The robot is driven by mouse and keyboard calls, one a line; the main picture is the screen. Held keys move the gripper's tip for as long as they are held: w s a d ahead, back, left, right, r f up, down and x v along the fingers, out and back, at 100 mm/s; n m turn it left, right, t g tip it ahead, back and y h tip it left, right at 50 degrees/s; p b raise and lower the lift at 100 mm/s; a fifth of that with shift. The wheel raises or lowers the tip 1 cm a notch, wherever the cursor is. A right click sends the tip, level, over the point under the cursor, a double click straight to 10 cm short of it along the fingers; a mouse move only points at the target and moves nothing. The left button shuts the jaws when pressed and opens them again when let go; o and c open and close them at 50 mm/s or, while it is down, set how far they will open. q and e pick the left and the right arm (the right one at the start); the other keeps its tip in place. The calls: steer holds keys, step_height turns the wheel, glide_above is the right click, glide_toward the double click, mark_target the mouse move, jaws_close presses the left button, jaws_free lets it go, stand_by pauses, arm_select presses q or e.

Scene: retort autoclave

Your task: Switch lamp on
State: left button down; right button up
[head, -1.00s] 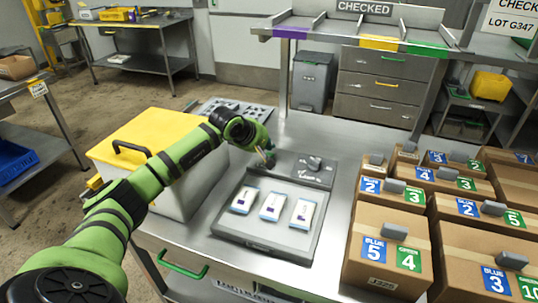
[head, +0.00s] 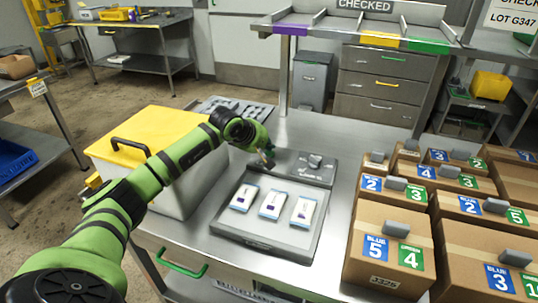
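A flat grey inspection unit (head: 262,230) lies on the steel bench, with three white pouches in a row on its panel. The middle pouch (head: 273,204) and the others show small dark purple marks. Along its back edge is a dark control strip (head: 290,172) with a small grey raised control (head: 315,161). I see no separate lamp, and no clear glow from the panel. My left gripper (head: 267,158) points down at the left end of the control strip. Its fingertips are small and dark; contact and finger gap cannot be told. My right gripper is not in view.
A box with a yellow lid (head: 150,135) stands left of the unit, under my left arm. A grey tray of parts (head: 232,108) lies behind. Cartons with numbered labels (head: 385,245) crowd the right side. Bare bench (head: 335,130) shows behind the unit.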

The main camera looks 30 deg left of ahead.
mark_target(268, 154)
arm_select(q)
steer(key=shift+f+b, duration=0.55)
stand_by(0.7)
steer(key=shift+r, duration=0.1)
steer(key=shift+r+p, duration=0.5)
steer(key=shift+r, duration=0.4)
step_height(268, 154, up, 6)
steer(key=p, duration=0.3)
stand_by(2.1)
